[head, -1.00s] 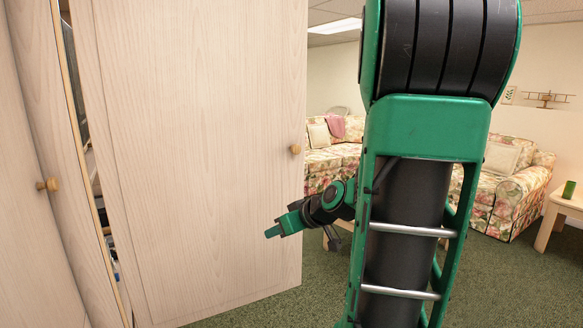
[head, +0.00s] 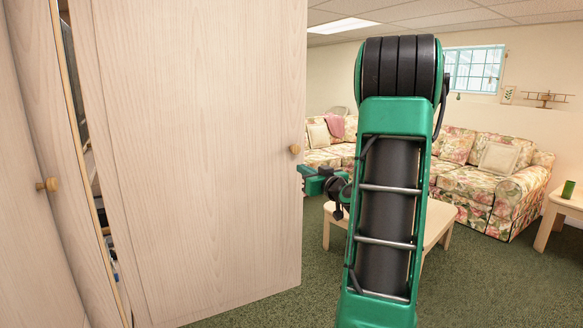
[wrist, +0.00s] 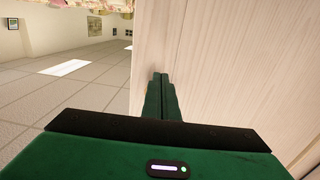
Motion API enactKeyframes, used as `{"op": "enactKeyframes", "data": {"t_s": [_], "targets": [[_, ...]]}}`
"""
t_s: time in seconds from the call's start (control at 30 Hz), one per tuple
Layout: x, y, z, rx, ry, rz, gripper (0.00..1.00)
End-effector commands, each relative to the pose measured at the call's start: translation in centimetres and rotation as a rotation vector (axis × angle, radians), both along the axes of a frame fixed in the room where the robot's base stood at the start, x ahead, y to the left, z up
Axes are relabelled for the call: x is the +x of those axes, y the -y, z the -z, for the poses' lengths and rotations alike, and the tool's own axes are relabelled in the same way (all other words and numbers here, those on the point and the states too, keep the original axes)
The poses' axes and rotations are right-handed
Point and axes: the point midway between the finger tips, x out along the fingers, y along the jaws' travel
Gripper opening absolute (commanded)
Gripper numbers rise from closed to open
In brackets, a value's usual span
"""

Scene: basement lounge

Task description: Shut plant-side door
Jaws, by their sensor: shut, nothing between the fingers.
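A tall pale wood door (head: 200,160) stands ajar in the head view, with a round wooden knob (head: 295,149) near its right edge. My gripper (head: 302,170) is at that free edge, just below and right of the knob. In the wrist view my gripper's fingers (wrist: 160,78) are together and empty, and the door (wrist: 235,60) fills the right side. I cannot tell whether the fingertips touch it. No plant is in view.
A second pale door (head: 22,230) with a knob (head: 48,184) is at the far left; a narrow dark gap with stored items lies between the doors. A floral sofa (head: 490,190) and a low table (head: 440,218) stand behind my arm. Green carpet (head: 500,285) is clear at lower right.

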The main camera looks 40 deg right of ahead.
Motion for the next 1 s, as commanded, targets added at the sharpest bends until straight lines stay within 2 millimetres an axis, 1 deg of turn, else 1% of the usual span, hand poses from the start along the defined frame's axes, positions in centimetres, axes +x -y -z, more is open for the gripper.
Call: {"op": "enactKeyframes", "data": {"t_s": [0.03,0.2,0.4,0.6,0.87,0.9,1.0], "targets": [[1.1,0.1,-0.1,-0.002,0.002,-0.005,0.00],[3.9,1.0,0.0,-0.001,0.001,-0.004,0.00],[6.2,1.7,0.0,0.000,0.001,-0.003,0.00],[7.0,2.0,-0.1,0.000,0.001,-0.002,0.00],[7.0,2.0,0.0,0.000,0.000,-0.002,0.00],[7.0,2.5,0.0,0.000,0.000,-0.001,0.00],[7.3,2.0,0.0,0.001,0.000,-0.008,0.00]]}}
